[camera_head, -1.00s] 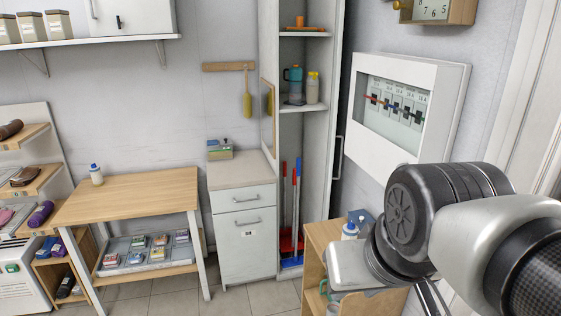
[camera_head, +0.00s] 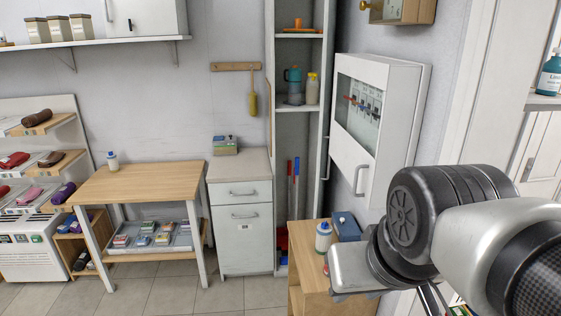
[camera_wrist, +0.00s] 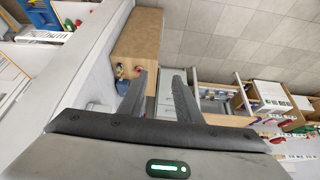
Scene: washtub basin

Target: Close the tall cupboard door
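The tall cupboard (camera_head: 270,130) stands open at centre in the head view. Shelves and a lower bay with red and blue handles show inside. A narrow white upright panel (camera_head: 324,120) with a vertical handle (camera_head: 327,157) runs along its right side, seen nearly edge-on; it looks like the open door. My arm reaches in from the right, with its wrist below and right of the cupboard and apart from it. My fingers are mostly hidden in the head view. In the wrist view my gripper (camera_wrist: 160,75) is open, with nothing between its fingers.
A glazed white wall box (camera_head: 400,110) is right of the cupboard; a handled white panel shows below its glass. A small wooden cabinet (camera_head: 308,265) with a bottle stands below. A drawer unit (camera_head: 243,255) and wooden table (camera_head: 135,185) stand left. Floor (camera_head: 170,298) is clear in front.

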